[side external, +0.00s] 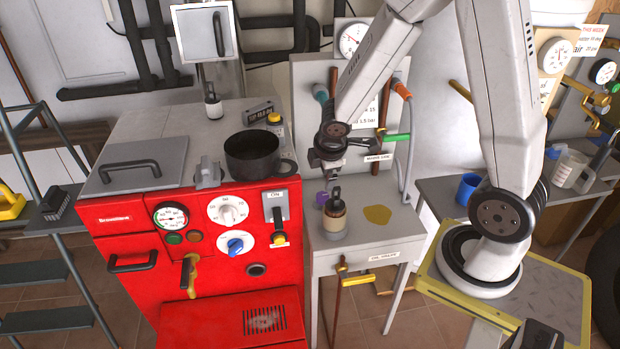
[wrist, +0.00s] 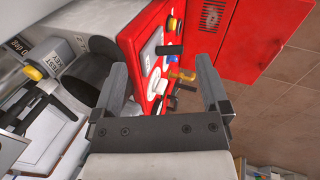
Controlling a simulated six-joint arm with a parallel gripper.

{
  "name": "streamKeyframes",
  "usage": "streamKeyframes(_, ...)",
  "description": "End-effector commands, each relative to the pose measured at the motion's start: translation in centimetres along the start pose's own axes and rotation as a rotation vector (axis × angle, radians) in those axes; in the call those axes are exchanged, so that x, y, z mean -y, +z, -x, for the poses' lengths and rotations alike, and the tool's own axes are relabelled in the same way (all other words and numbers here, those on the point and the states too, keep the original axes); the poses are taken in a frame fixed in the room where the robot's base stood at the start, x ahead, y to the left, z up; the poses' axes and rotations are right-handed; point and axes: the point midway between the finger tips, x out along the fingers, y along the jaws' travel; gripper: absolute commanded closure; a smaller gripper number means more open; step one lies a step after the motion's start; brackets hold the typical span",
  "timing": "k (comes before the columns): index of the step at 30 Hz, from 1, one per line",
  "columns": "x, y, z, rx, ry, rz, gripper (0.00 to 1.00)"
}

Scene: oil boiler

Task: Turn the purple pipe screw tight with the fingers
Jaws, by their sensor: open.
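My gripper (side external: 329,176) is above this spot, apart from the purple piece as far as I can tell. In the wrist view my gripper (wrist: 163,85) is open, with nothing between its two fingers. The red boiler front with its knobs shows beyond them, and I see no purple piece there.
The red boiler (side external: 200,275) stands left, with a black pot (side external: 252,155) and a grey lid (side external: 137,165) on top.

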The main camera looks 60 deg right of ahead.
Motion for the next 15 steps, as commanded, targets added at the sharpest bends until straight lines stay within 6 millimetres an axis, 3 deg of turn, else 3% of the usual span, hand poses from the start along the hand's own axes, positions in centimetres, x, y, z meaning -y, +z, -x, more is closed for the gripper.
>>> streamKeyframes(15, -5.1, 2.4, -7.5, 0.045, 0.053, 0.779, 0.04)
